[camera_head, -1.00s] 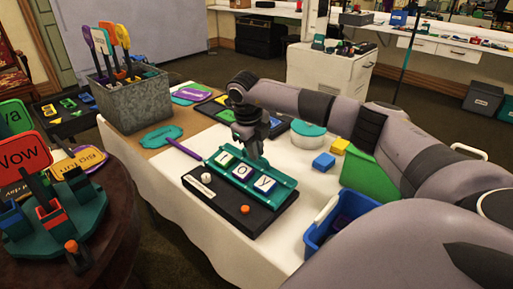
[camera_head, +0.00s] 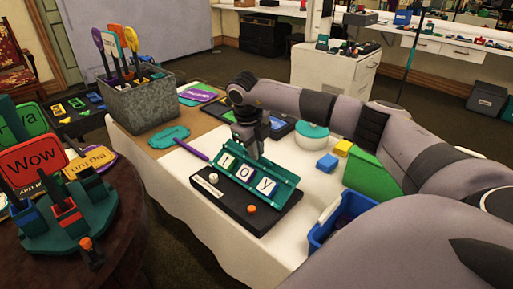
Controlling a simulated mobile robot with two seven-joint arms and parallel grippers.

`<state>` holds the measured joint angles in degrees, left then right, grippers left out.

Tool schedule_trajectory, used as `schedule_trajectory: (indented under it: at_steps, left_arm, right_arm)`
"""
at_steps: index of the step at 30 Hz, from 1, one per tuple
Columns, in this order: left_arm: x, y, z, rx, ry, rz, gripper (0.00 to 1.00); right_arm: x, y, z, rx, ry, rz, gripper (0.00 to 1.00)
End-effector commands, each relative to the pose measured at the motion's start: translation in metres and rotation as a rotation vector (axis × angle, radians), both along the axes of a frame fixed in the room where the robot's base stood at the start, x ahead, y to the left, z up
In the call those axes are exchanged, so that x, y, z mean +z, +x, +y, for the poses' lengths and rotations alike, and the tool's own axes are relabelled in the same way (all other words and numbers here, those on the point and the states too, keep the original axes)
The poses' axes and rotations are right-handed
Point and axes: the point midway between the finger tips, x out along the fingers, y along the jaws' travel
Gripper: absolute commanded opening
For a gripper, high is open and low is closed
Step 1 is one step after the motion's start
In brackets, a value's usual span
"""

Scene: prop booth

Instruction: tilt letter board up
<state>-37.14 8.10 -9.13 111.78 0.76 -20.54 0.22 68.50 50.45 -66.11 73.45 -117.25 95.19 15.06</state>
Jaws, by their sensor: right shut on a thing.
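The base carries a white knob (camera_head: 213,178) at left and an orange knob (camera_head: 252,209) at the front. My right gripper (camera_head: 257,154) points down at the middle of the board's upper edge and is shut on it; the fingertips are partly hidden. My left gripper is out of view.
A grey metal bin (camera_head: 143,108) with paddle signs stands behind left. A round dark table (camera_head: 110,235) with sign stands is at near left.

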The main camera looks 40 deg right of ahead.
Motion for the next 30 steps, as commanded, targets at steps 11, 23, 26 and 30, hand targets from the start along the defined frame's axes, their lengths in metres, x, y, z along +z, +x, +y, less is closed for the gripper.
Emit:
schedule_trajectory:
  at_steps: [11,23,26,30]
  left_arm:
    - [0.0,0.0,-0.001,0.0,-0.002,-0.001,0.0]
    - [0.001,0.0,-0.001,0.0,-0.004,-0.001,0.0]
    - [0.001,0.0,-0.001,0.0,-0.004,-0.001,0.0]
    - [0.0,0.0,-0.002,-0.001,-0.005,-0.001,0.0]
  right_arm:
    - [-0.012,-0.003,0.015,0.022,0.028,0.022,0.38]
    - [-0.007,-0.002,0.013,0.018,0.027,0.018,0.38]
    - [0.003,-0.001,0.015,0.019,0.028,0.016,0.38]
    - [0.025,-0.001,0.019,0.02,0.027,0.013,0.38]
